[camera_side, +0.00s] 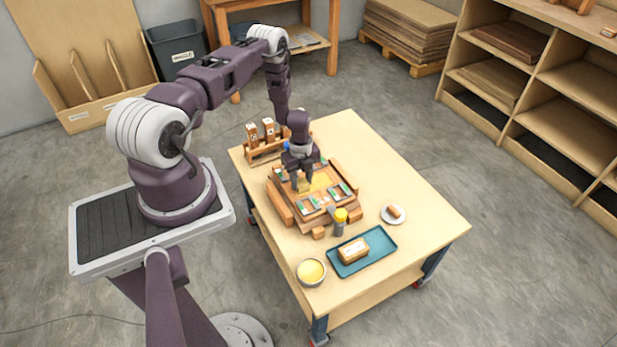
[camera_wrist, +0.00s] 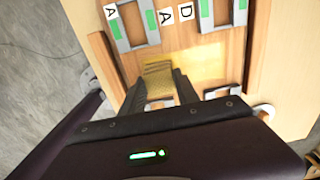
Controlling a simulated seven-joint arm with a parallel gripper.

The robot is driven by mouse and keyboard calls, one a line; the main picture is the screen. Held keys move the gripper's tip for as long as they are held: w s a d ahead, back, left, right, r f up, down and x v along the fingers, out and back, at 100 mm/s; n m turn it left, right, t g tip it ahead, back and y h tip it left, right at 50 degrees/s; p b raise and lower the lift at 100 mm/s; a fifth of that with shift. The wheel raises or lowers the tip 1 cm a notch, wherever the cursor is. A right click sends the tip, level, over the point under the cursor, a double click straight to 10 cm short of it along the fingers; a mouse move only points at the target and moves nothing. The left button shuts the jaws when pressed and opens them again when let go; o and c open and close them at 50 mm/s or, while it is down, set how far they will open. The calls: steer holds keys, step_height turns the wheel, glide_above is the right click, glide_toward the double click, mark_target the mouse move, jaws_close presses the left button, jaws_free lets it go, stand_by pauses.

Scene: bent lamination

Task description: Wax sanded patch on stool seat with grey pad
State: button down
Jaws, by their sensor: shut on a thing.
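The stool seat (camera_side: 290,196) is a wooden panel in a low wooden frame on the table; its bare wood also shows in the wrist view (camera_wrist: 205,62). A yellow patch (camera_side: 318,182) lies on it beside my fingers. My gripper (camera_side: 302,183) points down at the seat. In the wrist view my gripper (camera_wrist: 161,90) is shut on a yellowish-tan, speckled pad (camera_wrist: 158,78). The pad does not look grey. The fingers hide part of it, and whether it touches the seat cannot be told.
Nearby stand a yellow-topped container (camera_side: 340,217), a bowl of yellow stuff (camera_side: 311,271), a teal tray (camera_side: 383,240) with a block, a white dish (camera_side: 401,219) and a wooden rack (camera_side: 262,153).

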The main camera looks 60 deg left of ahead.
steer(key=shift+s, duration=1.4)
steer(key=shift+w, duration=6.9)
step_height(320, 180, up, 8)
